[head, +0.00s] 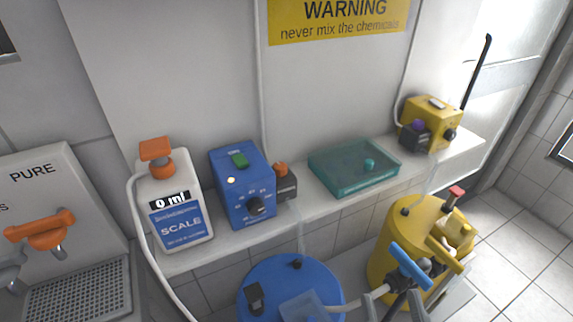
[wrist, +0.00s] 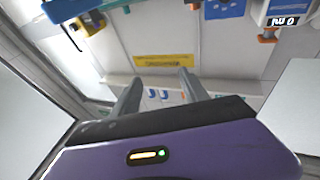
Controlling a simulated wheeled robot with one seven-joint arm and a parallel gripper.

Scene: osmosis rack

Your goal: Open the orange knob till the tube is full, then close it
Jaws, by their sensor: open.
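Several orange parts show in the head view. A wide orange handle (head: 40,230) sits on a tap of the panel marked PURE at the left. An orange knob (head: 155,150) tops the white scale (head: 180,210), which reads 0 ml. A small orange knob (head: 281,168) is on the dark block beside the blue box (head: 243,188). I cannot tell which part is the task's tube. My gripper (wrist: 160,76) is open and empty in the wrist view, apart from every knob. The scale also shows upside down at the wrist view's upper right (wrist: 284,21).
Below are a blue barrel (head: 270,275) and a yellow barrel (head: 400,235) with a blue-handled valve (head: 410,266). White hoses hang along the wall. Floor at the right is clear.

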